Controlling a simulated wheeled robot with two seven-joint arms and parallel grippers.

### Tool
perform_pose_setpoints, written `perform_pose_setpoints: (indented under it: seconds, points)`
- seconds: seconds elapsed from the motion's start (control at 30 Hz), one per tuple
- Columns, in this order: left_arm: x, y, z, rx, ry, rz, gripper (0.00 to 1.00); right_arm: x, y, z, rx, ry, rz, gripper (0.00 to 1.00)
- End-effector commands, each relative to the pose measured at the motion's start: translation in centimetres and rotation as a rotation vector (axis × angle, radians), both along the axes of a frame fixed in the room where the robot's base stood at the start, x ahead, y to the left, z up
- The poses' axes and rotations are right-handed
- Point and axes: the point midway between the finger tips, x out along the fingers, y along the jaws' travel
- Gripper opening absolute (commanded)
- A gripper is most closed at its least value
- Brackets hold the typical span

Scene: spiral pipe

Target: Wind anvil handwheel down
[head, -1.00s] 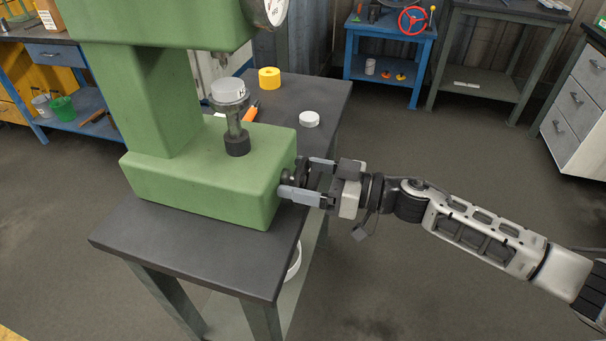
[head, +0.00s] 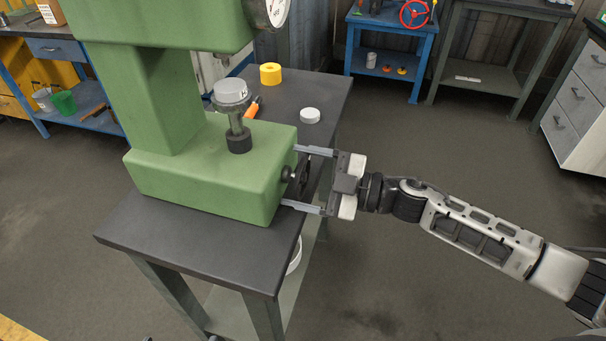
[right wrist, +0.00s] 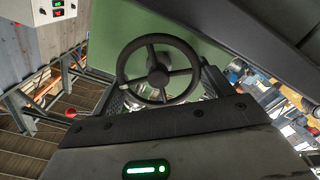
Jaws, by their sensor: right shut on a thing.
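The green press-like machine (head: 215,185) stands on a dark bench. Its dark handwheel (head: 304,176) is on the right side of the base and shows as a spoked ring in the right wrist view (right wrist: 178,44). The round grey anvil (head: 231,91) sits on a threaded post above the base. My right gripper (head: 309,179) is shut on the handwheel, with one finger at each opposite side of the rim. In the right wrist view the fingers flank the wheel; the exact contact is hard to see. My left gripper is not in view.
A white disc (head: 310,115), a yellow roll (head: 270,74) and an orange-handled tool (head: 252,109) lie on the bench (head: 170,237) behind the base. A blue workbench (head: 385,45) and a grey one (head: 490,45) stand at the back. The floor on the right is clear.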

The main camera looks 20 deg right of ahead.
Motion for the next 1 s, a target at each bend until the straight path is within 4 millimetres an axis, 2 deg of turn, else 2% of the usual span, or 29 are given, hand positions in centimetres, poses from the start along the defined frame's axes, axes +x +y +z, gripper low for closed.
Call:
perform_pose_setpoints:
  seconds: [0.3,0.87,0.9,0.97,1.0]
  points:
    - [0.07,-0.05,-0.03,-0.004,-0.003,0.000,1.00,-0.09,0.03,-0.08,-0.076,-0.113,0.001,0.56]
    - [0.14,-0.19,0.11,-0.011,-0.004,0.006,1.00,-0.11,0.04,-0.07,-0.093,-0.138,0.001,0.56]
    - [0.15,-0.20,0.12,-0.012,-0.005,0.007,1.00,-0.11,0.04,-0.07,-0.093,-0.138,0.001,0.82]
    - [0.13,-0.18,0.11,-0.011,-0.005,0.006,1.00,-0.11,0.04,-0.07,-0.093,-0.138,0.001,0.98]
    - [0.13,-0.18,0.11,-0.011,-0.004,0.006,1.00,-0.10,0.03,-0.08,-0.093,-0.138,0.001,1.00]
